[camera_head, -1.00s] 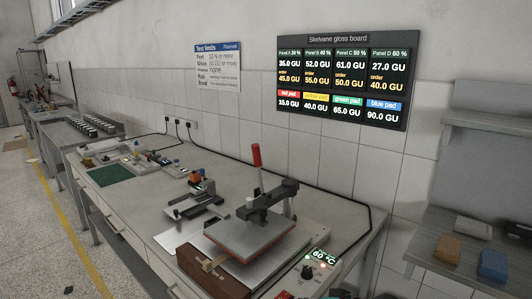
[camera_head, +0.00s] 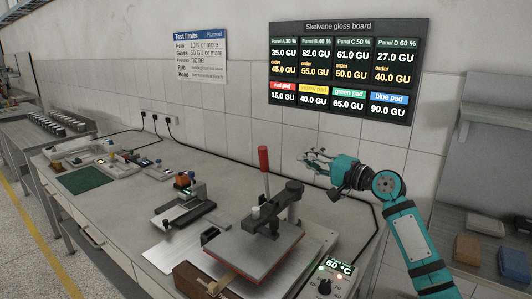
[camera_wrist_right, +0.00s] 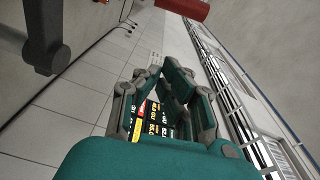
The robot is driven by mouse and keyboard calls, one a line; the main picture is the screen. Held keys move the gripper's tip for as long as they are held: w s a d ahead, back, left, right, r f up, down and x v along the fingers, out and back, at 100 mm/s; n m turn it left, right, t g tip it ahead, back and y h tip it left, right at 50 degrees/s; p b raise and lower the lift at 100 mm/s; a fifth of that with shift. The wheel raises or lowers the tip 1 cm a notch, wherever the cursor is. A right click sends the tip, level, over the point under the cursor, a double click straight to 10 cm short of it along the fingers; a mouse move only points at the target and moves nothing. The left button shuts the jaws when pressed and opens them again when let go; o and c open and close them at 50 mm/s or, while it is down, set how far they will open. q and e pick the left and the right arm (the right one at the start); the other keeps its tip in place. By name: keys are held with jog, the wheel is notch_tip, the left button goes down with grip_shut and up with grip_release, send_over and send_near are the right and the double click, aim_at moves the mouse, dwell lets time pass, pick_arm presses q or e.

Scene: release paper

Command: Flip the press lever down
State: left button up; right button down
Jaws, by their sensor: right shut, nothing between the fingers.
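The press lever is a rod with a red grip (camera_head: 263,159) that stands upright on the heat press (camera_head: 256,240). The press has a dark top arm and a flat plate with a reddish edge. My right gripper (camera_head: 310,160) is shut and empty, to the right of the red grip and about level with it, apart from it in the picture. In the right wrist view the gripper fingers (camera_wrist_right: 165,75) are together, and the red grip (camera_wrist_right: 188,8) shows at the top edge, beyond the fingertips and not touching them. My left gripper is not in view.
A control box (camera_head: 326,285) reading 60 °C stands right of the press. A small bench device (camera_head: 183,205) sits to its left, with a green mat (camera_head: 80,180) farther off. A shelf with blocks (camera_head: 467,248) is at the right. The gloss board (camera_head: 347,70) hangs behind.

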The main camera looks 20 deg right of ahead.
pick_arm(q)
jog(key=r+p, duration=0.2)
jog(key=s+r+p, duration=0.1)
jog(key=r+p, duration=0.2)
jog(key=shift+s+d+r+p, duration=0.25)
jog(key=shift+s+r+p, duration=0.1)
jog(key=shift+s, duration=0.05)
pick_arm(e)
send_over(265, 175)
jog(key=d, duration=0.4)
jog(key=shift+w+a, duration=0.2)
jog(key=shift+w, duration=0.25)
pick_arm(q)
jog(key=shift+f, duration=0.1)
